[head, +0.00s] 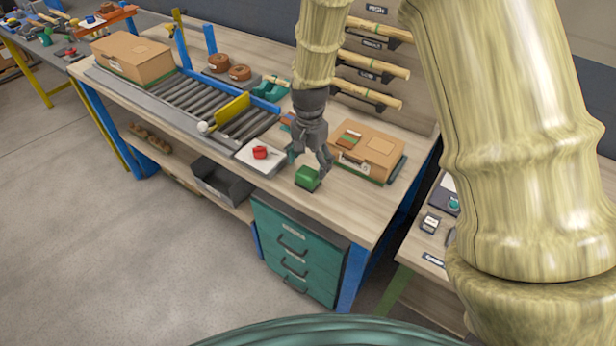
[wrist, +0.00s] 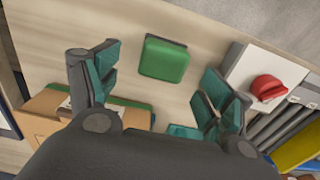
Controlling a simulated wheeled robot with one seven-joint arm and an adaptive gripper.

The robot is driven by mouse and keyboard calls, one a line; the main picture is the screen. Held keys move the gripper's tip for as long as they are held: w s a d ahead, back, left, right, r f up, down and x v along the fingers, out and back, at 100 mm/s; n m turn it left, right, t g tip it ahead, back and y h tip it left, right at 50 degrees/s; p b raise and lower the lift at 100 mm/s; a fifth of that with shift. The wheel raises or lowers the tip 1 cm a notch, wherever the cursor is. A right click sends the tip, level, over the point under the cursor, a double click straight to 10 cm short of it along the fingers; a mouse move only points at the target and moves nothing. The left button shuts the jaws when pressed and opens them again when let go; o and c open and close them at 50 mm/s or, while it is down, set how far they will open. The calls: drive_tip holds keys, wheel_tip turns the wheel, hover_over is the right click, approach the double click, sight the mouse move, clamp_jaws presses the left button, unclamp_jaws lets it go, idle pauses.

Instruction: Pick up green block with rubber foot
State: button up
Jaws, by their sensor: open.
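The green block (head: 308,178) sits on the wooden bench top near its front edge. In the wrist view the green block (wrist: 164,60) shows its rounded green top and a darker side. My gripper (head: 309,162) is just above and behind it in the head view. In the wrist view my gripper (wrist: 155,75) is open, with the block between and slightly beyond the two teal-padded fingertips. Nothing is between the fingers that they touch. A rubber foot under the block cannot be made out.
A white box with a red knob (head: 260,153) stands left of the block, close to one finger in the wrist view. A cardboard box (head: 375,155) stands to the right. A roller conveyor (head: 215,100) lies further left. Teal drawers (head: 290,255) hang below the bench edge.

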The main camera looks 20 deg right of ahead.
sight(308, 172)
drive_tip(key=shift+w+a+f+p, duration=0.15)
drive_tip(key=shift+f+p, duration=0.3)
drive_tip(key=shift+f, duration=0.35)
drive_tip(key=shift+f+p, duration=0.45)
drive_tip(key=shift+f, duration=1.15)
drive_tip(key=c, duration=1.2)
